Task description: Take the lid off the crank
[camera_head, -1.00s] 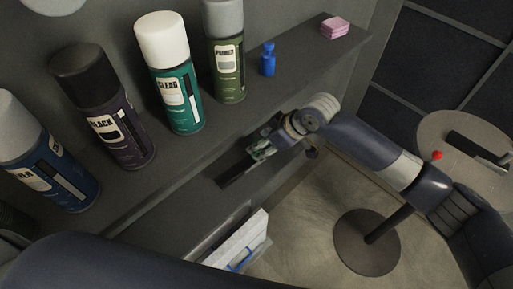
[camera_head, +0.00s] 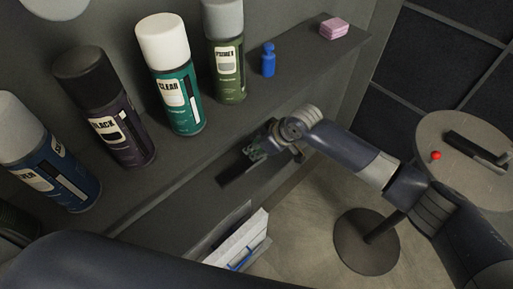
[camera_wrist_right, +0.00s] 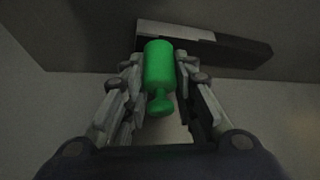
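My right gripper (camera_head: 256,155) is at the lower shelf ledge. In the right wrist view my right gripper (camera_wrist_right: 160,75) has its fingertips close on both sides of a green cylinder (camera_wrist_right: 159,64) with a small rounded knob; they appear shut on it. A dark bar (camera_wrist_right: 205,42) lies just beyond the cylinder; the dark bar also shows beside the gripper in the head view (camera_head: 235,169). Another dark bar (camera_head: 477,148) lies on the round table, with a red ball (camera_head: 436,156) near it. I cannot tell which bar is the crank, or make out its lid. My left gripper is out of view.
Several spray cans, including a green one (camera_head: 176,75), stand on the upper shelf (camera_head: 210,140). A blue bottle-shaped piece (camera_head: 268,62) and a pink block (camera_head: 334,29) are farther along it. A white box (camera_head: 240,243) is below. The round table (camera_head: 430,130) stands at right.

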